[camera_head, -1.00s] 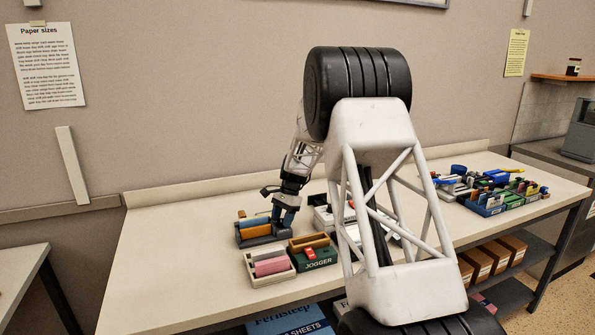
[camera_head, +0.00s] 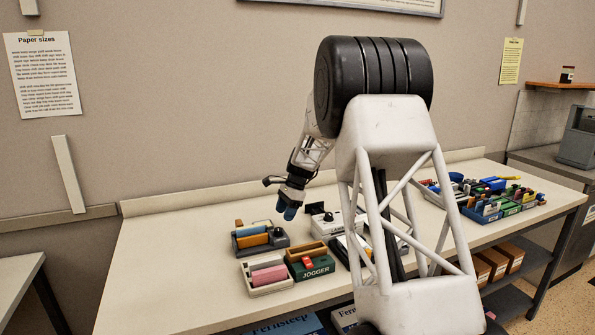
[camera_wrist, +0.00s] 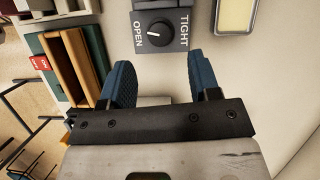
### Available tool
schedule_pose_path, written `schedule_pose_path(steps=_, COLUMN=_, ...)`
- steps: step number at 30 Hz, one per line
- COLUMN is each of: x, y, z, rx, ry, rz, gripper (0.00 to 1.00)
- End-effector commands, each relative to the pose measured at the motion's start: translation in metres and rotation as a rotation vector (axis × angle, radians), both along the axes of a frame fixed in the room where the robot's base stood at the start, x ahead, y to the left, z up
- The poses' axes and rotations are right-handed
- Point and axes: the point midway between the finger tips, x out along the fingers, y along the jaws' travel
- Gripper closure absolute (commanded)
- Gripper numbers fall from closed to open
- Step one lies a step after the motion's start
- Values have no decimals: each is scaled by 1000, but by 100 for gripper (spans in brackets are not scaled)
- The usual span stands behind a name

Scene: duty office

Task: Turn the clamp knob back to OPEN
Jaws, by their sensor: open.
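The clamp knob (camera_wrist: 159,30) is a round black dial on a dark grey plate (camera_wrist: 142,9) at the top of the wrist view. OPEN is printed to its left and TIGHT to its right. A pale mark on the dial appears to lie toward OPEN, but the exact angle is hard to tell. My gripper (camera_wrist: 162,78) is open, its two blue fingers apart, with nothing between them. The knob lies beyond the fingertips, not between them. In the head view my gripper (camera_head: 288,212) hangs above the bench, right of the grey fixture (camera_head: 274,240) with blue and orange blocks.
A green JOGGER box (camera_head: 312,269) and a pale tray with a pink roll (camera_head: 269,276) sit in front of the fixture. A white device (camera_head: 340,227) is at its right. Coloured organisers (camera_head: 490,205) fill the right end. The bench's left part is bare.

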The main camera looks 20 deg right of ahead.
Motion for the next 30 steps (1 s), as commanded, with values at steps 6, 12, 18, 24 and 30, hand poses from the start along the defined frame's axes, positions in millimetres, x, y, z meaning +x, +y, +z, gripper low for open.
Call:
schedule_pose_path(steps=6, x=1, y=-10, z=14, rx=-18, ry=-6, rz=4, gripper=43)
schedule_pose_path(steps=12, x=6, y=-25, z=8, rx=-112, ry=-43, rz=31, gripper=43)
schedule_pose_path(steps=18, x=13, y=-45, z=4, rx=-226, ry=-92, rz=70, gripper=43)
schedule_pose_path(steps=24, x=22, y=-65, z=2, rx=-345, ry=-149, rz=121, gripper=43)
schedule_pose_path(steps=30, x=32, y=-84, z=3, rx=-460, ry=-211, rz=177, gripper=43)
